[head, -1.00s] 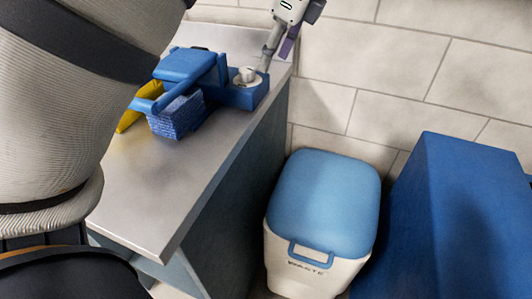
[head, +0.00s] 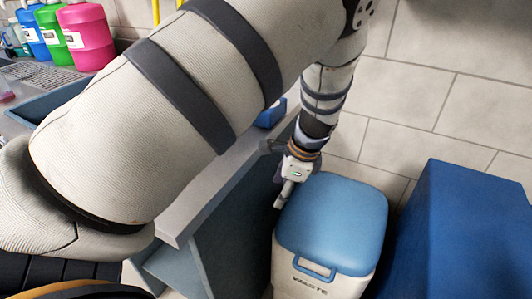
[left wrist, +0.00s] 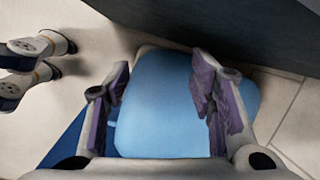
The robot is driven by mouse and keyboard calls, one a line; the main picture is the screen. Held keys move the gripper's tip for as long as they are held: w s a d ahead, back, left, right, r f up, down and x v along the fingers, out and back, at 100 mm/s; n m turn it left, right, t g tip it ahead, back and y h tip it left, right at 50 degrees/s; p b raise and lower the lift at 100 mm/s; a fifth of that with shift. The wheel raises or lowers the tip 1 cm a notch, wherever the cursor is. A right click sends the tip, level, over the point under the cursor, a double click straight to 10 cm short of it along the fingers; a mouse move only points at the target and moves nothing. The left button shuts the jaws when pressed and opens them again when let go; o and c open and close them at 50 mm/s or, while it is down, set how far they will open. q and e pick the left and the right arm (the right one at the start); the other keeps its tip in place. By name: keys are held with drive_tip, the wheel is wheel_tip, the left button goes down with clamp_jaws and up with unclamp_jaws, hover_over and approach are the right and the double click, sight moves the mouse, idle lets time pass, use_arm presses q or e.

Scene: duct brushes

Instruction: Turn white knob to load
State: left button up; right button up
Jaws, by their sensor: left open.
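The white knob is hidden now behind my left arm in the head view. Only a corner of the blue block (head: 270,113) that carries it shows past the arm, on the counter (head: 205,190). My left gripper (head: 277,172) is off the counter's edge, by the back left corner of the waste bin's blue lid (head: 335,225). In the left wrist view the two purple-padded fingers (left wrist: 163,105) are spread wide with nothing between them, and the blue lid (left wrist: 165,75) lies beyond them. My right gripper is not in view.
The white waste bin (head: 315,284) stands on the floor right of the counter. A large blue box (head: 455,230) stands right of it. Blue, green and pink (head: 87,35) bottles stand at the far left by a sink. A tiled wall (head: 410,100) closes the back.

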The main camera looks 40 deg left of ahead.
use_arm(q)
drive_tip(key=s+d+f+n+h, duration=0.1)
drive_tip(key=s+d+f+n, duration=0.2)
drive_tip(key=s+f, duration=0.6)
drive_tip(key=shift+s+d, duration=0.2)
drive_tip(key=shift+f, duration=0.1)
